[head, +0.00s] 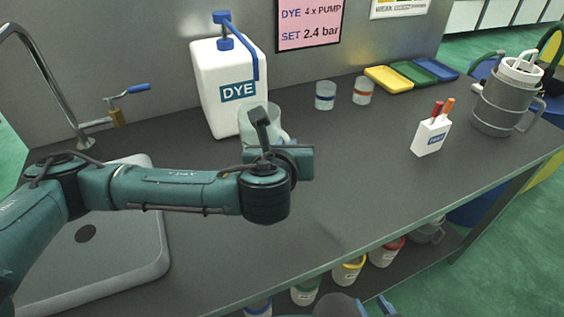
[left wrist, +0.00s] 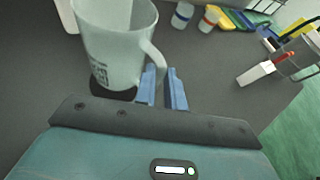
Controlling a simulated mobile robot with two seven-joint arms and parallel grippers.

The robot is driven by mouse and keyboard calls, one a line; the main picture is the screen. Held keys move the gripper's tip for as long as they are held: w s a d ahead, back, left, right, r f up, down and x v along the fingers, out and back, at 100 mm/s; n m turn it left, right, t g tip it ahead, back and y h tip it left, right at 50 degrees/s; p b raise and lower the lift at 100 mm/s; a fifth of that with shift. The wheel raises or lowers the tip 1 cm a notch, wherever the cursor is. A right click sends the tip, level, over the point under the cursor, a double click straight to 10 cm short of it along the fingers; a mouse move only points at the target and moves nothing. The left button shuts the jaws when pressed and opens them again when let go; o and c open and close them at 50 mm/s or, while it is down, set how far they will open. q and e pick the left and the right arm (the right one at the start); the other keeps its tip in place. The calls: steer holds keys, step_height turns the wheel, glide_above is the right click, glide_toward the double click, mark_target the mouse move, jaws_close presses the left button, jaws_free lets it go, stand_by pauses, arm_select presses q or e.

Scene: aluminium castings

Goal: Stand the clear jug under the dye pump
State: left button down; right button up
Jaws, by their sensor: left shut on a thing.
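The clear jug (head: 259,113) is upright in front of the white DYE container (head: 213,95), close below the blue dye pump (head: 224,38) and its downturned spout. My left gripper (head: 272,143) is at the jug's near side, largely hidden by my wrist. In the left wrist view, its blue fingers (left wrist: 162,90) are shut on the handle of the jug (left wrist: 118,45). A dark round patch (left wrist: 112,92) shows at the jug's base; I cannot tell whether the base touches the counter. My right gripper (head: 376,306) barely shows at the bottom edge, its blue fingertips apart.
Two small cups (head: 325,96) (head: 363,91) stand right of the jug. Coloured trays (head: 390,80), a white marker holder (head: 430,137) and a grey pitcher (head: 497,105) are further right. A sink (head: 150,255) lies left. The middle counter is clear. Lidded pots (head: 349,271) sit below.

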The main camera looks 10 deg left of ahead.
arm_select(q)
step_height(320, 180, down, 4)
steer(key=shift+f, duration=0.1)
steer(key=c, duration=1.5)
jaws_free()
steer(key=shift+o, duration=0.2)
steer(key=shift+s, duration=0.1)
steer(key=v, duration=1.2)
